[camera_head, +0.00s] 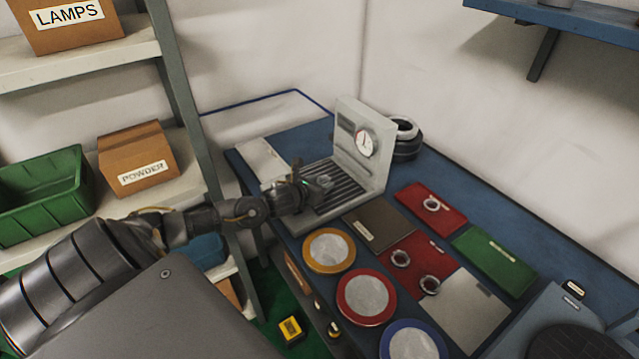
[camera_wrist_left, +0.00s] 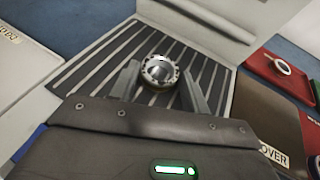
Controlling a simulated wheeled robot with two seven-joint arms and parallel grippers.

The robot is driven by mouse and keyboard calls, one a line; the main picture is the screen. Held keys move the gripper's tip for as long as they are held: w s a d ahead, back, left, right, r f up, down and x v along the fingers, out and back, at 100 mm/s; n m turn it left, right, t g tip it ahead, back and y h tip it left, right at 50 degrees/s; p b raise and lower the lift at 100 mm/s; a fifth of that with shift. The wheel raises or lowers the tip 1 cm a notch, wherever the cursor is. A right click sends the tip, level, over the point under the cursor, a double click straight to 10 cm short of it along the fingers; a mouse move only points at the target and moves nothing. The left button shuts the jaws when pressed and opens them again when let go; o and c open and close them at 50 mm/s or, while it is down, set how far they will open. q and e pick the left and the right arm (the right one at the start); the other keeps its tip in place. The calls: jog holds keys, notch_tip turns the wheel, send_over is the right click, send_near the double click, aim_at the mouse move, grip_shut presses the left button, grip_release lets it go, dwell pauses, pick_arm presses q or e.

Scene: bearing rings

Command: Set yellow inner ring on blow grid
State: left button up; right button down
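A silver metal ring (camera_wrist_left: 160,72) sits between the two fingertips of my left gripper (camera_wrist_left: 160,82), with a finger against each side of its rim. It carries no yellow that I can see. In the head view the ring (camera_head: 325,182) shows at the gripper's tip (camera_head: 312,185), over the dark slatted blow grid (camera_head: 340,198). The grid (camera_wrist_left: 92,66) also fills the middle of the left wrist view. I cannot tell whether the ring touches the slats. My right gripper is not in view.
A grey housing with a dial (camera_head: 366,142) stands behind the grid. Yellow-rimmed (camera_head: 328,250), red-rimmed (camera_head: 366,297) and blue-rimmed (camera_head: 412,343) dishes line the front. A red mat (camera_head: 415,254) holds two rings; another red mat (camera_head: 447,208) holds one. A shelf stands left.

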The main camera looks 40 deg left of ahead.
pick_arm(q)
jog(key=o, duration=0.3)
jog(key=shift+o, duration=0.2)
jog(key=shift+s+r, duration=0.1)
jog(key=shift+r, duration=0.15)
jog(key=b+v, duration=0.1)
jog(key=v, duration=0.9)
jog(key=shift+s, duration=0.3)
jog(key=shift+s+r+b, duration=0.3)
jog(key=shift+s+b, duration=0.05)
jog(key=shift+s, duration=0.2)
